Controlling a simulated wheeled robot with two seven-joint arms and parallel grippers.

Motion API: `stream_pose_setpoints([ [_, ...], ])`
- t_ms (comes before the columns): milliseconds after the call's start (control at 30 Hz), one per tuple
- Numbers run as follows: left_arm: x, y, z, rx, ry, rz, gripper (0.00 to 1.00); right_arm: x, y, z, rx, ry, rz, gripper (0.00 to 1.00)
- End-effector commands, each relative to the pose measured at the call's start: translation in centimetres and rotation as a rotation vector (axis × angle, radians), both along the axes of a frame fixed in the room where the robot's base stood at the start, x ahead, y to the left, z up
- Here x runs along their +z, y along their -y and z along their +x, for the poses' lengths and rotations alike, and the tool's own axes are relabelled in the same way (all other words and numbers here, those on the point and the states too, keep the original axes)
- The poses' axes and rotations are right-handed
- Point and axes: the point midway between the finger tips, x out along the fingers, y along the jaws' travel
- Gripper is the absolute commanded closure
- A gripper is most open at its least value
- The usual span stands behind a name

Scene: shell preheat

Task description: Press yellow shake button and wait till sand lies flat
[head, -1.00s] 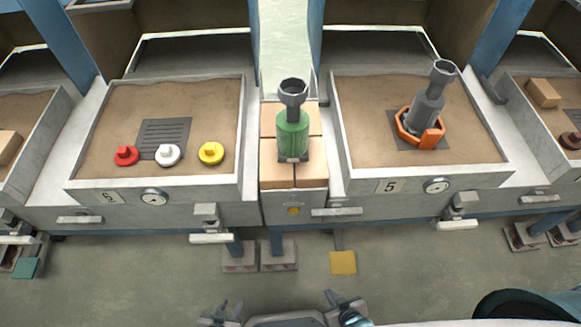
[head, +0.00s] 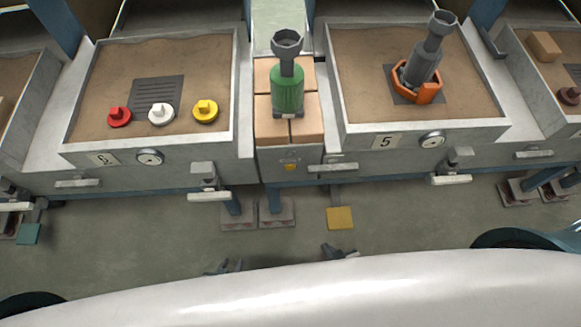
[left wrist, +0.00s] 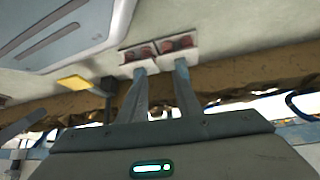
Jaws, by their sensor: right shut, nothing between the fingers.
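A small yellow round button (head: 291,167) sits on the front of the middle stand. A yellow square plate (head: 340,218) lies low by the floor below the right tray; a yellow plate also shows in the left wrist view (left wrist: 75,82). The sand in the left tray (head: 100,88) and the right tray (head: 360,60) looks mostly level. My left gripper (head: 223,267) is low in front of the trays, apart from them; its fingers are spread and empty in the left wrist view (left wrist: 160,72). My right gripper (head: 338,252) is shut and empty, nearer me than the yellow plate.
Red, white and yellow knobbed pieces (head: 205,111) lie in the left tray. A green-bodied grey tool (head: 287,90) stands on the middle bricks. An orange ring (head: 425,92) surrounds a tilted grey tool (head: 424,62) in the right tray. Two floor pads (head: 276,212) lie below the stand.

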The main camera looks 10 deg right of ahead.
Motion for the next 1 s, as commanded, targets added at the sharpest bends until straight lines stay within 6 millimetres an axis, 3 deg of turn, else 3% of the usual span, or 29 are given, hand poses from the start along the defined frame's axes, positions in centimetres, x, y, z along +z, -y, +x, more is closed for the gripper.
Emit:
stream_pose_setpoints([
  [600,0.5,1.0,1.4,0.005,0.016,-0.013,0.69,0.0,-0.1,0.0,-0.001,-0.001,0.000,1.00],
  [1000,0.4,1.0,1.0,0.005,0.013,-0.013,0.69,0.0,0.0,0.0,-0.001,-0.001,0.000,1.00],
])
